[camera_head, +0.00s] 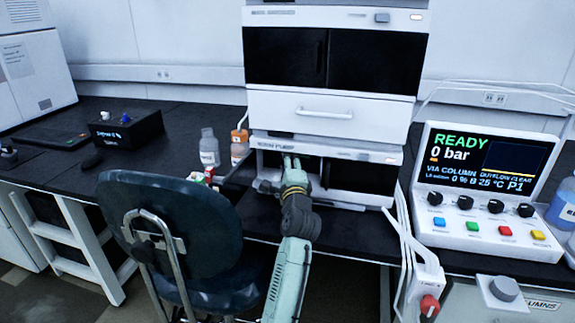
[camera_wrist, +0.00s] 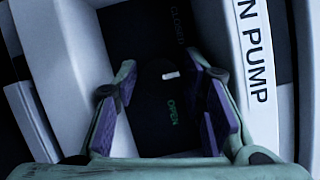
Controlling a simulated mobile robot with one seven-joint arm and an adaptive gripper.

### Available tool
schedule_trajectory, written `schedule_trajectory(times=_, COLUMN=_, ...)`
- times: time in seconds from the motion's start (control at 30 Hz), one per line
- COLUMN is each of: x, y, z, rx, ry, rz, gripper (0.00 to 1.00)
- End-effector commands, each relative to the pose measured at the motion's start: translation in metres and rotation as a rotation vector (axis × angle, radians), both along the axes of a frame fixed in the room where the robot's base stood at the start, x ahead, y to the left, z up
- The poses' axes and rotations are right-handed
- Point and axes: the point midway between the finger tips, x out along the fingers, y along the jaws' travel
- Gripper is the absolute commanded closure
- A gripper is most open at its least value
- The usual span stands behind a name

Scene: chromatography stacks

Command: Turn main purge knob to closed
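The main purge knob (camera_wrist: 158,92) is a dark shape in the wrist view, with a short white mark near its upper right. In the head view my gripper (camera_head: 291,160) reaches to the front of the main pump module (camera_head: 345,150). The knob is hidden there.
A blue chair (camera_head: 190,235) stands left of my arm. Bottles (camera_head: 209,150) stand on the bench left of the pump. A control console (camera_head: 490,190) reading "READY 0 bar" is at the right. White cables (camera_head: 402,225) hang beside it.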

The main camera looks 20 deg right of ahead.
Motion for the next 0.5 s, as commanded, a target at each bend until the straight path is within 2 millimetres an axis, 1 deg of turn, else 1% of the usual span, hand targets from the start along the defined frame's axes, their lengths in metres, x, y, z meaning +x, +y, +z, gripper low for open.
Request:
schedule_trajectory(times=0.07, x=-0.003, y=0.001, z=0.0, rx=0.0, ry=0.0, rz=0.0, gripper=0.63)
schedule_trajectory(times=0.17, x=-0.013, y=0.003, z=-0.002, rx=0.0, ry=-0.001, rz=-0.001, gripper=0.63)
schedule_trajectory(times=0.27, x=-0.031, y=0.006, z=-0.004, rx=0.0, ry=0.0, rz=-0.001, gripper=0.63)
schedule_trajectory(times=0.5, x=-0.081, y=0.017, z=-0.009, rx=-0.002, ry=0.002, rz=-0.001, gripper=0.63)
